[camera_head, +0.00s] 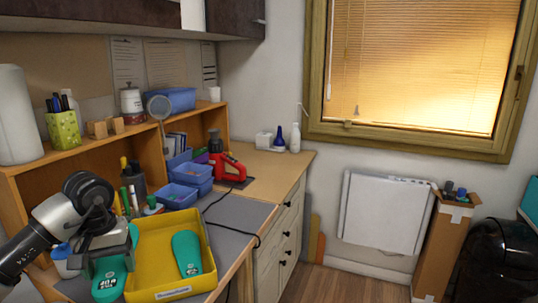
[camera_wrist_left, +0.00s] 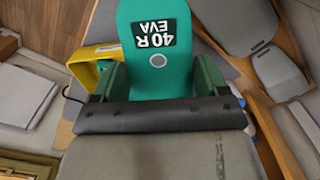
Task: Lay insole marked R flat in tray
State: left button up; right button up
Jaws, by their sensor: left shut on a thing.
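My left gripper (camera_head: 106,250) is shut on a green insole (camera_head: 110,280), left of the yellow tray (camera_head: 152,245). In the left wrist view the held insole (camera_wrist_left: 155,62) carries a dark label reading "40 R EVA" and stands out between the two fingers. The tray (camera_wrist_left: 88,56) is partly hidden behind it there. A second green insole (camera_head: 187,254) lies in the right part of the tray; its mark is too small to read. The left part of the tray floor looks bare. My right gripper is not in view.
The tray sits on a grey mat (camera_head: 232,213) on the bench. Blue bins (camera_head: 190,172), a red tool (camera_head: 228,168) and pen holders stand behind it. A dark cable runs right of the tray. A wooden shelf (camera_head: 75,160) rises behind my left arm.

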pick_arm(q)
jog(key=s+d+f+m, duration=0.4)
jog(key=s+d+f, duration=0.8)
jog(key=s, duration=0.2)
jog(key=shift+s+d+f, duration=0.2)
jog(key=shift+s+d, duration=0.1)
jog(key=shift+d, duration=0.05)
